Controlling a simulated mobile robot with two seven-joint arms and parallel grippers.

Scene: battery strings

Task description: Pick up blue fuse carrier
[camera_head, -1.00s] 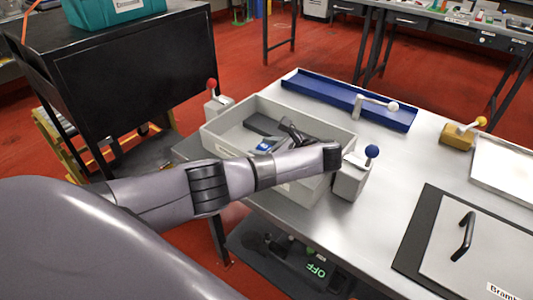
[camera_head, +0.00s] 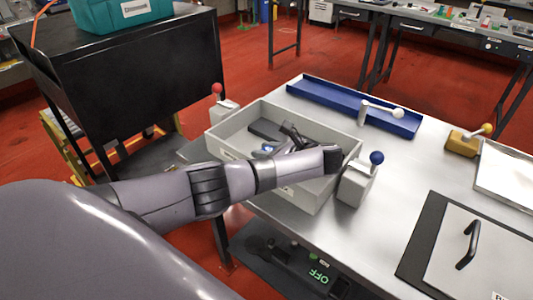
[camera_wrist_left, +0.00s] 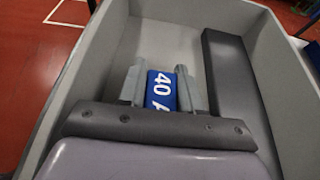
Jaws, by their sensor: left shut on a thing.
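The blue fuse carrier (camera_wrist_left: 161,92), marked "40 A" in white, shows in the left wrist view between the two grey fingers of my left gripper (camera_wrist_left: 162,88), which is shut on it. It is inside the grey bin (camera_wrist_left: 100,70). In the head view the grey bin (camera_head: 228,145) stands on the steel table, and my left gripper (camera_head: 273,149) is down in it, partly hidden by my arm. Only a small bit of blue shows there. I cannot tell whether the carrier touches the bin floor. My right gripper is not in view.
A dark grey block (camera_wrist_left: 235,85) lies in the bin beside the gripper. A lever with a blue knob (camera_head: 376,158) stands close to the bin's right corner, one with a red knob (camera_head: 216,89) at its left. A blue tray (camera_head: 340,98) lies behind.

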